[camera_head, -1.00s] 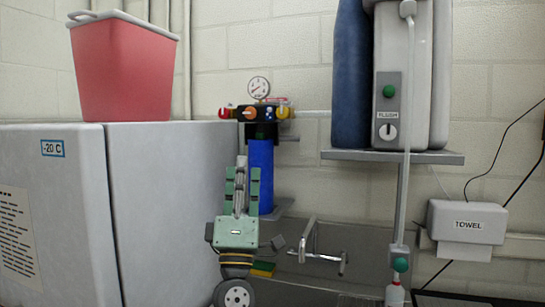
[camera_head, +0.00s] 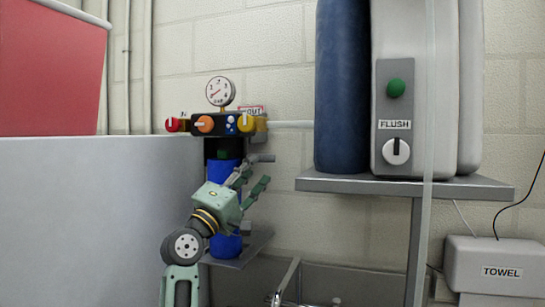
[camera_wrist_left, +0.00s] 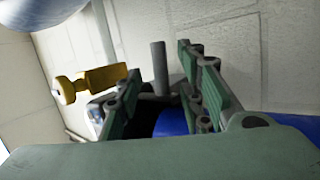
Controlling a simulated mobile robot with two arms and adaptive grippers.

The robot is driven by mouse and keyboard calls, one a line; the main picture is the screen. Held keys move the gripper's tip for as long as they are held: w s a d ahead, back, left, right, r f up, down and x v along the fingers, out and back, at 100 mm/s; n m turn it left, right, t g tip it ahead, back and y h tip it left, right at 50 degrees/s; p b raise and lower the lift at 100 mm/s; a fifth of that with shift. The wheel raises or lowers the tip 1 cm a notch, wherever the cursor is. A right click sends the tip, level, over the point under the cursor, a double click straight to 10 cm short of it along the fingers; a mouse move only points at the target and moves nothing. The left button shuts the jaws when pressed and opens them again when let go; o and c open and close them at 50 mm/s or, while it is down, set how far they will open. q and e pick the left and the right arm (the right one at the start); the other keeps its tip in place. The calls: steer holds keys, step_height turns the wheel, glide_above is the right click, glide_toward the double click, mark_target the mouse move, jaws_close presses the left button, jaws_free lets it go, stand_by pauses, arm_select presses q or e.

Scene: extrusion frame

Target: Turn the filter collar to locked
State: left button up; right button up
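The blue filter (camera_head: 219,172) hangs upright under the black manifold. A dark collar (camera_head: 212,147) rings its top, with a small green patch on the front. A short grey handle (camera_head: 263,158) sticks out from the collar to the right. My left gripper (camera_head: 254,179) is in front of the filter, its fingers pointing up and right, spread apart just below the handle. In the left wrist view the grey handle (camera_wrist_left: 159,68) stands up beyond the open fingers, in line with the gap between them; contact cannot be told. The blue filter (camera_wrist_left: 172,123) shows behind the fingers. My right gripper is out of view.
Above the collar, the manifold (camera_head: 215,124) carries a gauge (camera_head: 220,92) and red, orange and yellow knobs. At right, a shelf (camera_head: 350,185) holds a blue cylinder (camera_head: 341,80) and a white tank. A white freezer (camera_head: 80,220) stands close at left.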

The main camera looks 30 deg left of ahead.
mark_target(262, 158)
arm_select(q)
steer(key=p+x, duration=0.2)
steer(key=x, duration=0.2)
steer(key=shift+d+r, duration=0.15)
steer(key=shift+r, duration=0.2)
steer(key=shift+w+r, duration=0.1)
steer(key=shift+w, duration=0.95)
steer(key=shift+s, duration=0.15)
steer(key=c, duration=0.6)
jaws_close()
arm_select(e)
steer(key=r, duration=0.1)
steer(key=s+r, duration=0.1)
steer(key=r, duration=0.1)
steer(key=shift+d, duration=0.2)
arm_select(q)
steer(key=shift+r, duration=0.1)
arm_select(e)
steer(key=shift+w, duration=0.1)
